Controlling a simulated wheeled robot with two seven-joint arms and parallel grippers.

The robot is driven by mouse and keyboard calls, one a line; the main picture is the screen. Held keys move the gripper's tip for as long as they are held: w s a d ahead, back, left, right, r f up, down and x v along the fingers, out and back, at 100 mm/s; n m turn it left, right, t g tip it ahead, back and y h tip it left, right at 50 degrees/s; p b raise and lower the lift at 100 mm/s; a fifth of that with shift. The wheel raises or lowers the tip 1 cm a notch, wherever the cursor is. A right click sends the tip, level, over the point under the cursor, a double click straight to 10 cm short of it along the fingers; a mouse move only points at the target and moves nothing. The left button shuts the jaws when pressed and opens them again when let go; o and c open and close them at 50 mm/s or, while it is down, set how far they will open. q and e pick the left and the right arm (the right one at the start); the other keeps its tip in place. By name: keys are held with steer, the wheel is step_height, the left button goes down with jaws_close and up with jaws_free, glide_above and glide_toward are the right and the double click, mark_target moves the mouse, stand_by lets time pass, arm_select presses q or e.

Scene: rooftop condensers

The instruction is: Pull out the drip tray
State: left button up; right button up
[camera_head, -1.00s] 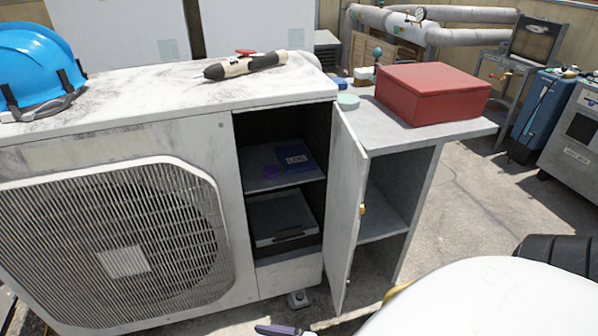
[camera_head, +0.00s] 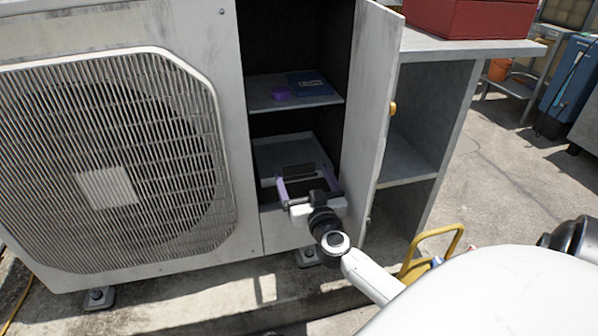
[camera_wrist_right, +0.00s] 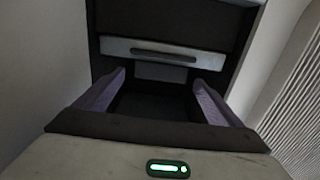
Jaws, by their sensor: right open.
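The drip tray (camera_head: 290,150) is a grey, shallow tray in the lower compartment of the open condenser cabinet, below a shelf. Its front, with a dark handle slot, shows in the right wrist view (camera_wrist_right: 165,53). My right gripper (camera_head: 307,182) is at the mouth of that compartment in front of the tray. Its two purple fingers point inward and stand apart, one on each side; in the right wrist view (camera_wrist_right: 160,83) the gap between them is empty. The gripper hides part of the tray front in the head view. My left gripper is not in view.
The cabinet door (camera_head: 370,110) stands open just right of my right arm. A purple item (camera_head: 281,93) and a blue box (camera_head: 308,83) lie on the shelf (camera_head: 290,104) above the tray. The fan grille (camera_head: 110,150) is left. A yellow handle (camera_head: 432,250) stands near my arm.

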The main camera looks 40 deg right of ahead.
mark_target(300, 169)
steer(key=b+x, duration=0.1)
steer(key=x, duration=0.2)
steer(key=shift+w+d+f, duration=0.1)
steer(key=shift+w+d, duration=0.05)
steer(key=shift+w, duration=0.1)
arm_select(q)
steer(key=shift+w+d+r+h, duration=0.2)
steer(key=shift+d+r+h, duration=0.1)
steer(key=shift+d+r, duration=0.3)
arm_select(e)
steer(key=shift+w+d, duration=0.1)
steer(key=shift+w, duration=0.2)
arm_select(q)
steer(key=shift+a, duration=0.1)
